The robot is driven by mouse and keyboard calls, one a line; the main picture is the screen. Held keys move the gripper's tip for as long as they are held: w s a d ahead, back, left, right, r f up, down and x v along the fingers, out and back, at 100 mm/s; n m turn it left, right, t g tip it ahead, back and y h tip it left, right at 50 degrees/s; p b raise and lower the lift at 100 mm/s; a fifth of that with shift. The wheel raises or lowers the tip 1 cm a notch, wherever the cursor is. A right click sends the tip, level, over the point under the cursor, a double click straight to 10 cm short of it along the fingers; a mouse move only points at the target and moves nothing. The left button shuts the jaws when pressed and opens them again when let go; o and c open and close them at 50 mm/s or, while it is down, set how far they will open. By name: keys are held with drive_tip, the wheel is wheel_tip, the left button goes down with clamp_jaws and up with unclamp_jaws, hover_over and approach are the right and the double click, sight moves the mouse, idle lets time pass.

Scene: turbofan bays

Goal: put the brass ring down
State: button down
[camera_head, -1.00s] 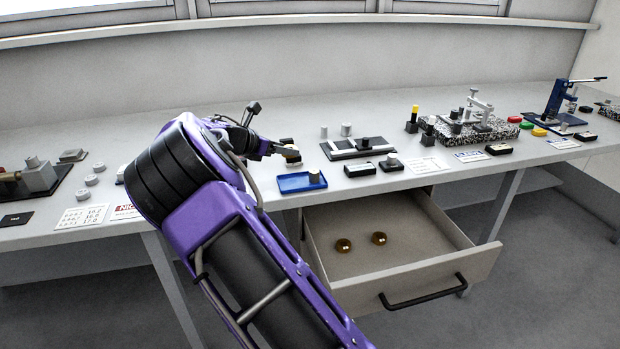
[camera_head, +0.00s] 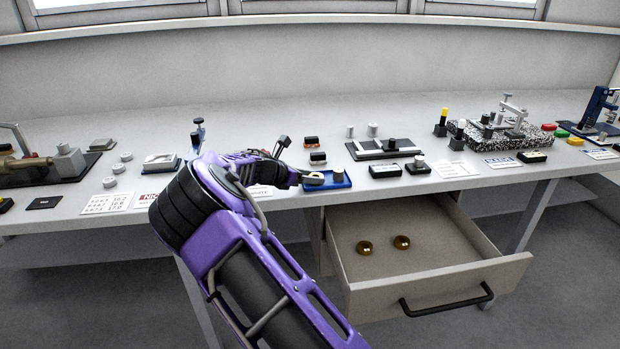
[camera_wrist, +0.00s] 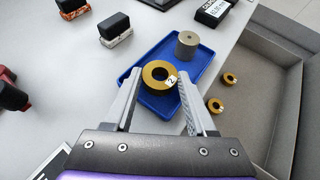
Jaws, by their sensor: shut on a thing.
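My gripper (camera_wrist: 159,77) is shut on the brass ring (camera_wrist: 150,83), which has a small white tag marked 2. The ring is between the two fingers, over the left part of the blue tray (camera_wrist: 204,72) in the wrist view. I cannot tell whether it touches the tray floor. A grey cylinder (camera_wrist: 187,46) with a small hole stands in the same tray, apart from the ring. In the head view my gripper (camera_head: 309,178) is at the left end of the blue tray (camera_head: 345,184), near the bench's front edge.
An open drawer (camera_head: 440,258) below the bench holds two brass rings (camera_head: 365,247) (camera_head: 402,242). Dark-topped blocks (camera_wrist: 114,27) stand beside the tray. A black labelled block (camera_wrist: 213,11) is beyond it. A black and white fixture (camera_head: 385,150) sits behind, to the right.

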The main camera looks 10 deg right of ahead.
drive_tip(key=c, duration=0.5)
unclamp_jaws()
drive_tip(key=p+v, duration=0.1)
drive_tip(key=v, duration=1.1)
drive_tip(key=shift+p, duration=0.35)
